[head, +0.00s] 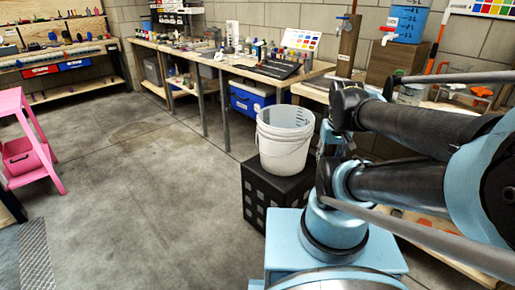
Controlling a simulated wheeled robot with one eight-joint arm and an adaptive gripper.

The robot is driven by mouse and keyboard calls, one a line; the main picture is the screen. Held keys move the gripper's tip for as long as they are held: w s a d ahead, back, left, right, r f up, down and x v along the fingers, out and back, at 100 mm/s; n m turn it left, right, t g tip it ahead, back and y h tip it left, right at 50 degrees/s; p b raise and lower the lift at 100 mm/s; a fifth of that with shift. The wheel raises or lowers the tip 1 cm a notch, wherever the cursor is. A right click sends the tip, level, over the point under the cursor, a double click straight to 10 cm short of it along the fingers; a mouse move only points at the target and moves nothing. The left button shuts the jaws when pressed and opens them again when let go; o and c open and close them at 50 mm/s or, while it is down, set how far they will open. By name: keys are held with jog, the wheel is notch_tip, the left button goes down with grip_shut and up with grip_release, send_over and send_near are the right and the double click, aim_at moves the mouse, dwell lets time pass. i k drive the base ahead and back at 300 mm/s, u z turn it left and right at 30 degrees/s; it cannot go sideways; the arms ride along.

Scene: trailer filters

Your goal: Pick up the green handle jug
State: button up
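I cannot make out a jug with a green handle in the head view. A white bucket (285,140) with a wire handle stands upright on a black crate, left of my arm. A pale container (411,93) at the right is partly hidden behind my arm, and its handle cannot be told. My arm fills the right side with dark links and light-blue joints. My gripper does not show in the picture.
The black crate (262,193) stands close to my base. Workbenches (220,62) with tools line the back wall, with a blue bin (250,100) below. A blue container (408,22) is at upper right. A pink step stool (27,143) stands left. The concrete floor between is clear.

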aim_at(406, 92)
jog(key=z, duration=0.7)
jog(key=k, duration=0.55)
jog(key=u, duration=0.6)
jog(key=k, duration=0.7)
jog(key=u, duration=0.15)
jog(key=i, duration=0.85)
jog(key=u, duration=0.15)
